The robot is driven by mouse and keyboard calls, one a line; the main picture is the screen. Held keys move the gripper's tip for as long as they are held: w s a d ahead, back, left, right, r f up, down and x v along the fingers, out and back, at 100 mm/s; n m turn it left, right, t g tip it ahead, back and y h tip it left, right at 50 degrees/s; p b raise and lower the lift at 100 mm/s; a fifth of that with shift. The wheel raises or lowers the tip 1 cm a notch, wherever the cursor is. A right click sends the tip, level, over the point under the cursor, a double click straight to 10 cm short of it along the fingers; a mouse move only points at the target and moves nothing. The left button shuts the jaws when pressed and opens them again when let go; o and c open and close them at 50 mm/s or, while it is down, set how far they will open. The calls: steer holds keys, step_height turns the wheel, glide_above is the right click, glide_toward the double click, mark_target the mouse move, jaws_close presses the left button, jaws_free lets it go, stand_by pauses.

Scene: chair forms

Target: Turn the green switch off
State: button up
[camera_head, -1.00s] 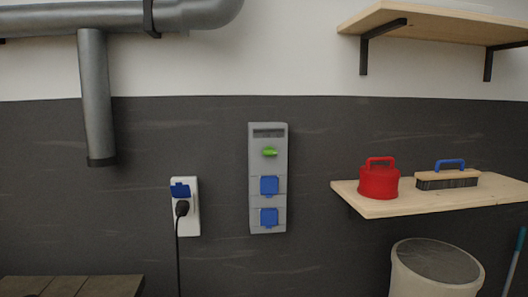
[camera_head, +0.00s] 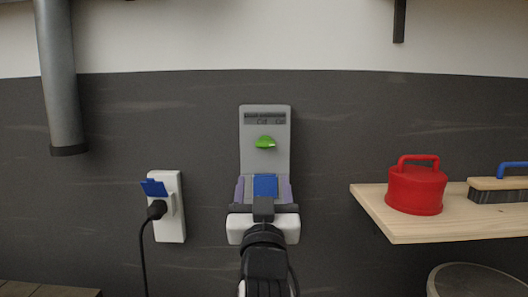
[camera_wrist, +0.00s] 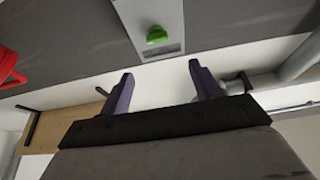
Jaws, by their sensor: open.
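The green switch (camera_head: 265,142) is a small knob lying roughly sideways on the grey wall panel (camera_head: 281,164), under a dark label strip. It also shows in the wrist view (camera_wrist: 156,35) near the top middle. My gripper (camera_head: 264,184) is in front of the lower part of the panel, below the switch. In the wrist view its two purple fingers (camera_wrist: 158,82) are spread apart with nothing between them, and the switch lies beyond them.
A white wall socket (camera_head: 171,228) with a blue flap and black plug is left of the panel. A shelf (camera_head: 402,232) on the right holds a red container (camera_head: 416,190) and a brush (camera_head: 500,187). The wall around the switch is clear.

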mark_target(265, 145)
steer(key=p+x, duration=0.4)
steer(key=x, duration=1)
steer(key=shift+d+f, duration=0.15)
steer(key=shift+f, duration=0.05)
steer(key=c, duration=1)
